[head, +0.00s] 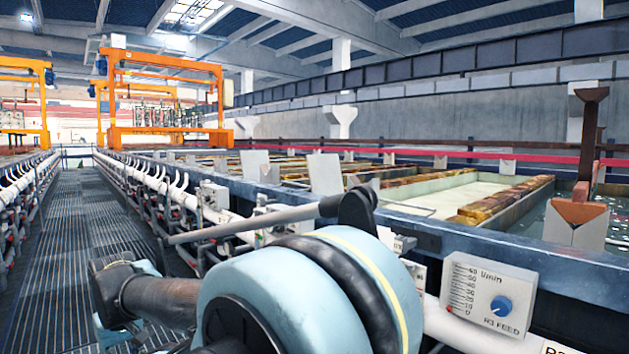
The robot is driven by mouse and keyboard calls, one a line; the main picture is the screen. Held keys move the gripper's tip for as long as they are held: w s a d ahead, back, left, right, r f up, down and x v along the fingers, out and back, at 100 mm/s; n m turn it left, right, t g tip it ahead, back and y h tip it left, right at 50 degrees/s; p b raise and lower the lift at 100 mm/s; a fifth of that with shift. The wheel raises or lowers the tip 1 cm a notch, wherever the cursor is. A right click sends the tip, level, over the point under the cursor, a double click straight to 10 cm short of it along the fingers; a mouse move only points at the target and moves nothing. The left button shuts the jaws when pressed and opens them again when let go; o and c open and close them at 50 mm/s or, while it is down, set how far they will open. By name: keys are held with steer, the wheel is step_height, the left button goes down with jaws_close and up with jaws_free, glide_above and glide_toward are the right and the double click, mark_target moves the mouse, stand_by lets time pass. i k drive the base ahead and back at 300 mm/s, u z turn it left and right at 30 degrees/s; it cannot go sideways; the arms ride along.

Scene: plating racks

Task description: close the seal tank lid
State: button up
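Open tanks run along the right side. One holds a pale liquid (440,197), and a tank at the far right holds a darker liquid (622,215). I see no label naming the seal tank, and I cannot make out its lid. Parts of my arm, pale blue and black, fill the lower middle and hide some of the tank's front side. A slim grey rod with a black end (250,222) crosses above them; I cannot tell what it belongs to. I cannot make out my gripper or its fingers.
A rusty post (588,140) rises at the far right. Orange gantries (165,62) stand at the back. A grated walkway (85,235) runs clear along the left.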

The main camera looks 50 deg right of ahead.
mark_target(324, 171)
steer(key=i, duration=4.45)
steer(key=z, duration=3.25)
